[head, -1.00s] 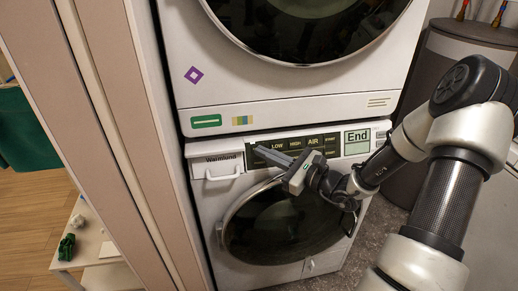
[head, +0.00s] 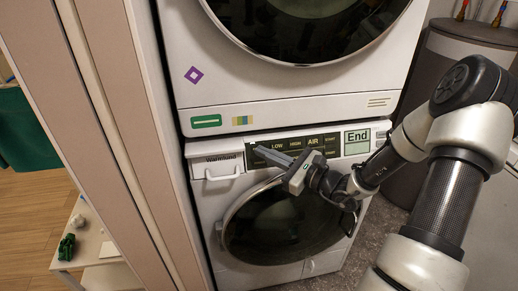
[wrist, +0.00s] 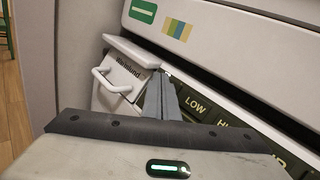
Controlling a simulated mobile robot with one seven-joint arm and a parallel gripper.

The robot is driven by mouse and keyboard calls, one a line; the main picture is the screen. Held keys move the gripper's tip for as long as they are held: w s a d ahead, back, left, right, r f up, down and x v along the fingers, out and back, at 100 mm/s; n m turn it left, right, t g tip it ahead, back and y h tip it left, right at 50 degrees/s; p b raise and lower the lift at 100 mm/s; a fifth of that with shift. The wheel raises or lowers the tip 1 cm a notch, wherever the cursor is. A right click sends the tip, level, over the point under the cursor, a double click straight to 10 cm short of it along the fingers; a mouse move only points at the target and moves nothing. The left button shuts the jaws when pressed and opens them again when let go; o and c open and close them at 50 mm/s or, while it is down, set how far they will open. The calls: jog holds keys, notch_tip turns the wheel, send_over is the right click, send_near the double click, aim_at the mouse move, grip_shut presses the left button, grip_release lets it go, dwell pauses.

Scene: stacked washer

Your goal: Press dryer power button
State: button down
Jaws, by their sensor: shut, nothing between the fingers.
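The stacked machine has an upper unit (head: 290,108) and a lower unit (head: 213,203), both white with round dark doors. The lower unit carries a dark control panel (head: 328,142) marked LOW, HIGH and AIR, with a pale display (head: 357,141) reading "End". My gripper (head: 258,151) is shut and empty. Its fingers point left across the panel, with the tips at the panel's left end, beside the drawer. In the wrist view the fingertips (wrist: 164,76) overlap that left end. They hide what lies behind them, and I cannot tell whether they touch it. No power button can be made out.
A drawer with a white handle (head: 222,173) is left of the panel; it also shows in the wrist view (wrist: 112,82). A beige wall edge (head: 128,130) stands close on the left. A dark grey tank (head: 440,90) is behind my arm at right.

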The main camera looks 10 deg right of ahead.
dwell(0.3)
jog(key=shift+w+f, duration=0.2)
jog(key=shift+w, duration=0.2)
jog(key=shift+w, duration=0.15)
dwell(0.3)
jog(key=shift+s+r, duration=0.15)
jog(key=shift+s, duration=0.45)
jog(key=shift+r+p, duration=0.1)
jog(key=shift+p, duration=0.2)
jog(key=s, duration=0.1)
jog(key=s+r+p, duration=0.1)
jog(key=s, duration=0.1)
jog(key=s+r+p, duration=0.1)
jog(key=s, duration=0.1)
jog(key=shift+s+r, duration=0.1)
jog(key=shift+s, duration=0.15)
